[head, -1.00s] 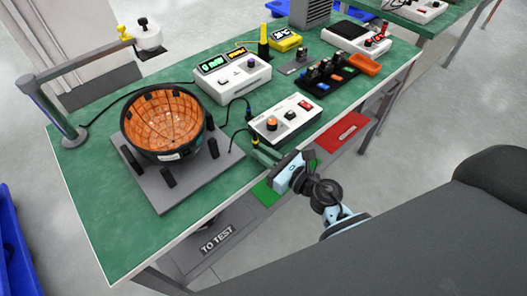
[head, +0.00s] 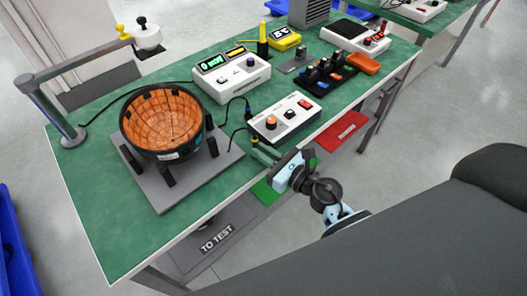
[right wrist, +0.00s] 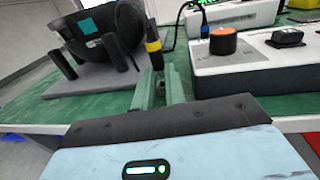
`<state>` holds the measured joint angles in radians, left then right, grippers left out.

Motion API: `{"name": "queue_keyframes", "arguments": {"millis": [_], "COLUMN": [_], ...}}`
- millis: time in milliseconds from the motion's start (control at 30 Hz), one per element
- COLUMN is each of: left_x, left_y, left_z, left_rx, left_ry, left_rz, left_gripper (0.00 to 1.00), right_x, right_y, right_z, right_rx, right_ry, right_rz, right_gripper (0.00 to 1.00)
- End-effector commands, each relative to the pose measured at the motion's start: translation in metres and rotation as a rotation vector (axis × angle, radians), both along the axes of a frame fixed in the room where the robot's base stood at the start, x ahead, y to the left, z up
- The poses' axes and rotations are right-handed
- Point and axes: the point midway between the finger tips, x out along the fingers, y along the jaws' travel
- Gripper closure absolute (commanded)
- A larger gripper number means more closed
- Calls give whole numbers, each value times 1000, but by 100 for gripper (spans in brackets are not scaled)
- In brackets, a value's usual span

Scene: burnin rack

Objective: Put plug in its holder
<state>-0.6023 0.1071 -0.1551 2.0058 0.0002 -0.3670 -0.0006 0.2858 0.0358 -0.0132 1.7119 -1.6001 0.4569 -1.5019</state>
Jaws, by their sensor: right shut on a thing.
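The plug (right wrist: 153,47), yellow and black with a black cable from its top, stands upright between the green fingertips of my right gripper (right wrist: 163,85) in the right wrist view. My right gripper is shut on it. In the head view, the plug (head: 254,140) and my right gripper (head: 259,151) are at the table's front edge, just in front of the white control box (head: 284,118). The box has an orange knob, a black knob and a red switch. I cannot tell which thing is the plug's holder. My left gripper is not in view.
An orange-lined black bowl (head: 163,122) sits on a grey plate (head: 185,187) to the left of my gripper. A white instrument with displays (head: 235,80) and a black tray (head: 326,77) stand behind. The green table's front left (head: 105,235) is clear.

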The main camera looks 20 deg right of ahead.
Motion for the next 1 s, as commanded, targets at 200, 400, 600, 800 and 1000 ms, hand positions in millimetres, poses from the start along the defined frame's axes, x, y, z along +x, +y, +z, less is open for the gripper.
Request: {"name": "queue_keyframes", "arguments": {"millis": [200,400,600,800,1000], "left_x": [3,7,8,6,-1], "left_y": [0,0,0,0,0], "left_z": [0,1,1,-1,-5], "left_rx": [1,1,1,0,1], "left_ry": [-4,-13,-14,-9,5], "left_rz": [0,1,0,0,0], "left_gripper": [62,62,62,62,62], "right_x": [0,0,0,0,0], "right_y": [0,0,0,0,0], "right_z": [0,0,0,-1,-5], "right_rx": [1,0,1,1,0], "right_ry": [0,0,0,0,1], "right_rz": [0,0,-5,-5,-5], "right_gripper": [100,100,100,100,100]}}
